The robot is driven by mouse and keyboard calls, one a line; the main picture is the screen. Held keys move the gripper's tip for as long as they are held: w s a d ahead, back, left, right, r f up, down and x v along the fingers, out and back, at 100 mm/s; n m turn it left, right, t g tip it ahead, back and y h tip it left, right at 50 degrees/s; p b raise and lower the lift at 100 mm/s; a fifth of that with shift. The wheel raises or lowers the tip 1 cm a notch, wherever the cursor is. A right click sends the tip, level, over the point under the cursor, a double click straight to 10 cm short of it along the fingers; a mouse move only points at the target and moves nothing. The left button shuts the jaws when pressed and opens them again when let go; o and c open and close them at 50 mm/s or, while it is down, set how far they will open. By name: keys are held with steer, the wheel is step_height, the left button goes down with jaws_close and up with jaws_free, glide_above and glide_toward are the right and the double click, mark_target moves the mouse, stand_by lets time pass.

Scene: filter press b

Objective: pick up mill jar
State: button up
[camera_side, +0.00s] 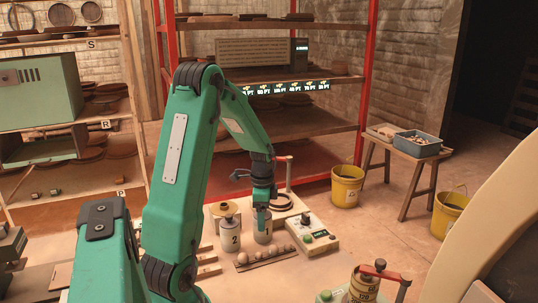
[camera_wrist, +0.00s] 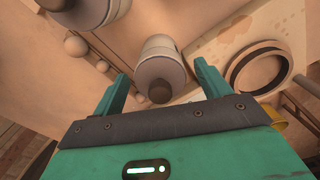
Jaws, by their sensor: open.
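A pale cylindrical jar with a grey lid and a dark knob stands upright on the table, directly below my gripper (camera_side: 262,208); its pale body (camera_side: 263,236) is partly hidden by my gripper in the side view. In the wrist view the jar (camera_wrist: 160,68) lies between and just beyond my two open fingers (camera_wrist: 160,86), with space on both sides. My gripper is empty. A second, similar jar marked 2 (camera_side: 231,241) stands to its left; part of it shows at the top left of the wrist view (camera_wrist: 85,10).
A rack of small balls (camera_side: 266,258) lies in front of the jars. A control box (camera_side: 308,233) stands to the right. Another clamped jar (camera_side: 362,286) is at the front right. Shelves stand behind.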

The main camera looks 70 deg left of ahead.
jaws_close()
stand_by(0.3)
steer(key=shift+r, duration=0.2)
steer(key=shift+r, duration=0.5)
step_height(320, 180, up, 3)
steer(key=shift+w+d+r, duration=0.1)
steer(key=w+d+r, duration=0.2)
steer(key=d+r, duration=0.4)
steer(key=d, duration=0.5)
steer(key=shift+r, duration=0.25)
steer(key=shift+w+d, duration=0.1)
